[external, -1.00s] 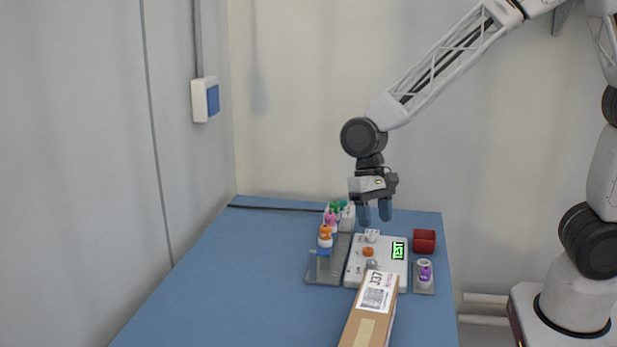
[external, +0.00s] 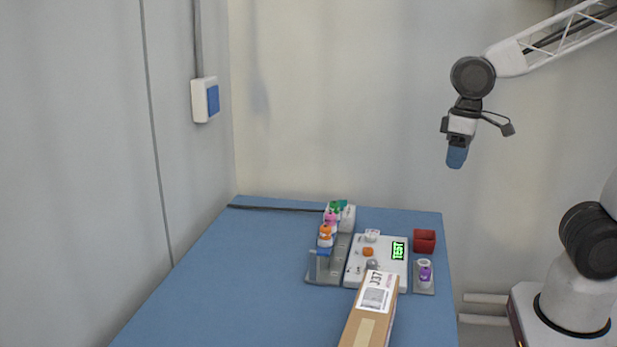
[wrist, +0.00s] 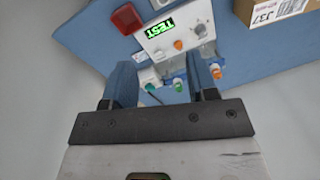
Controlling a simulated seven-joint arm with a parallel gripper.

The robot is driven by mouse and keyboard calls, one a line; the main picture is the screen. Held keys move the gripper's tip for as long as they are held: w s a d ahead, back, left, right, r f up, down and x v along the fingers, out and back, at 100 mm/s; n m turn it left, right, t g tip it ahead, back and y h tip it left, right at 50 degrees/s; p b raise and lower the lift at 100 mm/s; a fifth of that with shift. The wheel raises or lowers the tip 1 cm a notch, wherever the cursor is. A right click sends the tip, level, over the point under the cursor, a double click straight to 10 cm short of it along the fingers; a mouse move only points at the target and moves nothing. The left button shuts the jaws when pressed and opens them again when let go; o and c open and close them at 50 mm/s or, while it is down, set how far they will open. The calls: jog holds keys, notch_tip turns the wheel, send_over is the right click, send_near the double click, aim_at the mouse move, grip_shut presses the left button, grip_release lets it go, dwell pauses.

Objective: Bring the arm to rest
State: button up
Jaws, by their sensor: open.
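My gripper (external: 457,157) hangs in the air above and right of the blue table (external: 230,290), pointing down, clear of everything. In the wrist view my gripper (wrist: 163,90) has its two blue fingers apart with nothing held between them. A white device (external: 358,262) with a green TEST display (external: 399,251) stands on the table; it also shows beyond the fingers in the wrist view (wrist: 190,22).
A cardboard box (external: 362,325) lies at the front of the device. A grey rack (external: 325,270) with colored-capped items stands left of it. A red bin (external: 424,241) and a purple-marked item (external: 425,274) are on the right. The table's left part is clear.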

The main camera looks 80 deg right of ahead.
jog(key=s+d+r+n+t+h, duration=0.1)
jog(key=s+d+r+n, duration=0.1)
jog(key=s, duration=0.6)
jog(key=shift+s+n+t, duration=0.3)
jog(key=shift+s+n, duration=0.1)
